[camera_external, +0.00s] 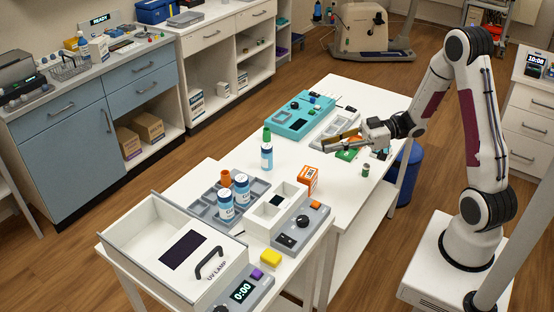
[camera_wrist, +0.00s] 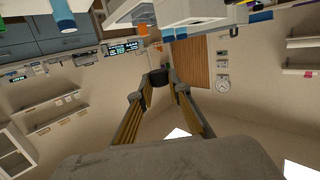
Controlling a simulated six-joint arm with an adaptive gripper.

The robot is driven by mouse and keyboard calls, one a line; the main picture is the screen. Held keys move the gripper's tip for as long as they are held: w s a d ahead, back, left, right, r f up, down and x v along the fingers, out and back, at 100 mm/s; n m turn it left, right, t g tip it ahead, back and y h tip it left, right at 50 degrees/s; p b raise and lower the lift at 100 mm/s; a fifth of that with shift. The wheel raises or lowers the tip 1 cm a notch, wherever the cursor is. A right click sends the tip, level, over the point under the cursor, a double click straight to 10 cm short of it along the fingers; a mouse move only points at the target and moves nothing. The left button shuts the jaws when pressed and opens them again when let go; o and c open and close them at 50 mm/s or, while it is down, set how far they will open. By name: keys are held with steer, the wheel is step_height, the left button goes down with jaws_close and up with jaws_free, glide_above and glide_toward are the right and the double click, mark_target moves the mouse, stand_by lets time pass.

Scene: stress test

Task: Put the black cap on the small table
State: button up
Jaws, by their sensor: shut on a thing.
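My gripper (camera_external: 326,145) is held level above the white long table (camera_external: 345,95), with its fingers pointing left. In the wrist view its two fingertips (camera_wrist: 159,78) close on a small black thing, which looks like the black cap (camera_wrist: 159,76). In the external view the cap is too small to make out at the fingertips. A white table (camera_external: 118,262) stands at the front and adjoins the long one. I cannot tell for sure which is the small table.
White-blue bottles (camera_external: 227,206) stand in a grey rack. An orange box (camera_external: 307,180), a teal case (camera_external: 303,118) and a UV lamp box (camera_external: 215,262) take up room. Bare tabletop (camera_external: 335,200) lies right of the orange box.

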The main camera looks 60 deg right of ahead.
steer(key=w, duration=0.8)
glide_above(221, 167)
steer(key=s+a, duration=0.2)
step_height(221, 167, down, 3)
steer(key=shift+f, duration=0.25)
steer(key=shift+f, duration=3.15)
steer(key=shift+f, duration=1.85)
